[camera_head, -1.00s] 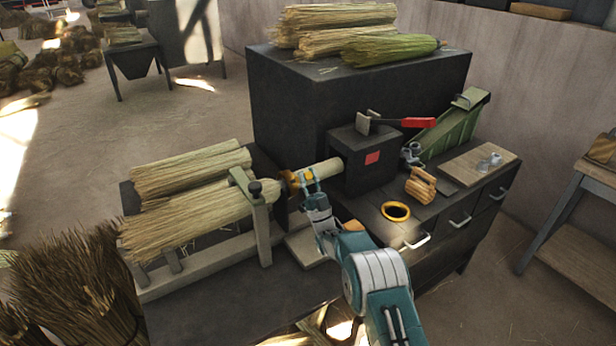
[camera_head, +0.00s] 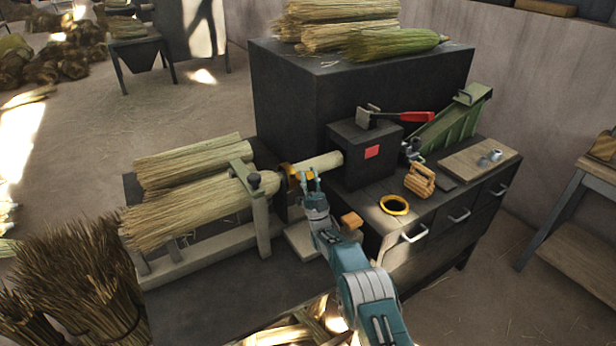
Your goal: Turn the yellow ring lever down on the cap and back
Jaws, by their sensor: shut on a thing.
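The yellow ring lever (camera_head: 287,171) sits around the pale shaft, between the clamped straw bundle (camera_head: 200,212) and the dark box (camera_head: 362,155). Its short yellow arm points toward my gripper (camera_head: 308,176). My gripper comes up from below right and is shut on the lever's arm. The fingers hide part of the arm and the near side of the shaft. I cannot clearly make out the cap under the ring.
A loose yellow ring (camera_head: 394,205) and a wooden-handled block (camera_head: 420,180) lie on the bench at right. A grey clamp post (camera_head: 260,215) stands left of my gripper. Bound straw (camera_head: 75,270) stands at front left.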

